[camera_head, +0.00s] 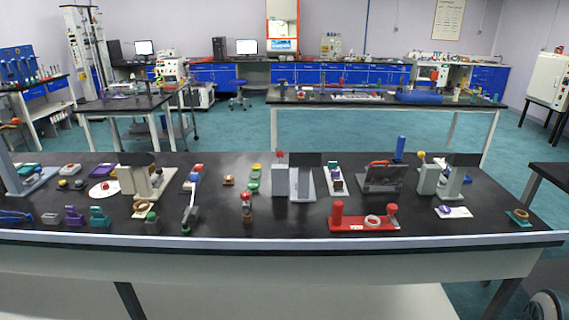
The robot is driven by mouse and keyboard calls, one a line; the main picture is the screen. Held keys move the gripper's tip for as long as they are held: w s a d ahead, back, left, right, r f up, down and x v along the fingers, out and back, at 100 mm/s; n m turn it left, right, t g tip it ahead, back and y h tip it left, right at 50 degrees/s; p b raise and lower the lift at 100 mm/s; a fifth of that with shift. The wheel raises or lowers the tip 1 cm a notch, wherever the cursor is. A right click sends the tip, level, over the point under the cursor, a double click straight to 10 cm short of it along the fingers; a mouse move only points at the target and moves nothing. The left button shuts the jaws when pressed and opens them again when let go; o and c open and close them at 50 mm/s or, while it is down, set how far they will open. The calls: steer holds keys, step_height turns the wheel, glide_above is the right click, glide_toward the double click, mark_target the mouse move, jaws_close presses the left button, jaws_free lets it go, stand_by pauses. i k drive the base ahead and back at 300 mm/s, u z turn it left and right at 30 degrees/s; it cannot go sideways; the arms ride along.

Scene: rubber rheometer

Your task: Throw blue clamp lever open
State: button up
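A long black-topped bench (330,241) crosses the front of the view. A blue upright bar (400,147) stands at the back right of it, behind a dark tilted plate fixture (383,178). A low blue piece (16,216) lies flat at the bench's far left front. Both are small here, and I cannot tell which is the blue clamp lever or whether it is thrown open. My gripper is not in view, so its state and distance from these things do not show.
A red fixture (362,223) with a pale ring is at the bench front. Grey upright stands (301,180), a beige stand (141,179) and several small coloured parts crowd the top. Another bench (385,98) stands behind across teal floor (232,123). A dark table (553,178) is right.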

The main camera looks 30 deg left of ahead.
mark_target(194, 179)
steer(key=z, duration=0.35)
steer(key=i, duration=1.15)
steer(key=u, duration=2.7)
steer(key=k, duration=0.65)
steer(key=u, duration=0.45)
steer(key=i, duration=1.5)
steer(key=z, duration=0.2)
